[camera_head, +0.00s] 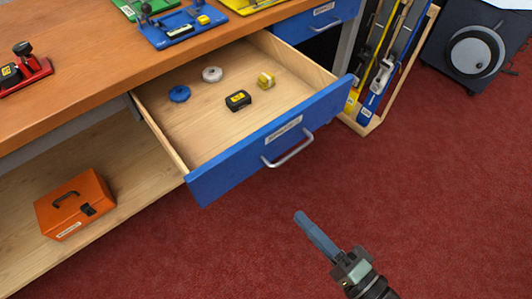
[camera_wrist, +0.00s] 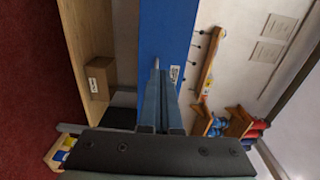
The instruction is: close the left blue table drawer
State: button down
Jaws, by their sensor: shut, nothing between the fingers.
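The left blue table drawer (camera_head: 257,150) is pulled well out from under the wooden worktop. Its blue front has a white label and a silver bar handle (camera_head: 290,151). Inside lie a blue disc (camera_head: 179,94), a white ring (camera_head: 212,74), a black-and-yellow tape measure (camera_head: 238,101) and a small yellow item (camera_head: 266,81). My gripper (camera_head: 300,216) is shut and empty, in front of the drawer and apart from its handle in the head view. In the wrist view its fingers (camera_wrist: 159,75) point at a blue panel (camera_wrist: 167,35) with a white label, which looks like the drawer front.
An orange box (camera_head: 75,205) stands on the lower shelf (camera_head: 22,232). Another blue drawer (camera_head: 316,18) is at the back right, beside a wooden rack (camera_head: 377,121) holding levels. A dark cabinet (camera_head: 470,45) stands at far right. Red carpet in front of the drawer is clear.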

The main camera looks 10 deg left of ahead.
jog(key=b, duration=0.2)
send_near(248, 164)
jog(key=x, duration=0.7)
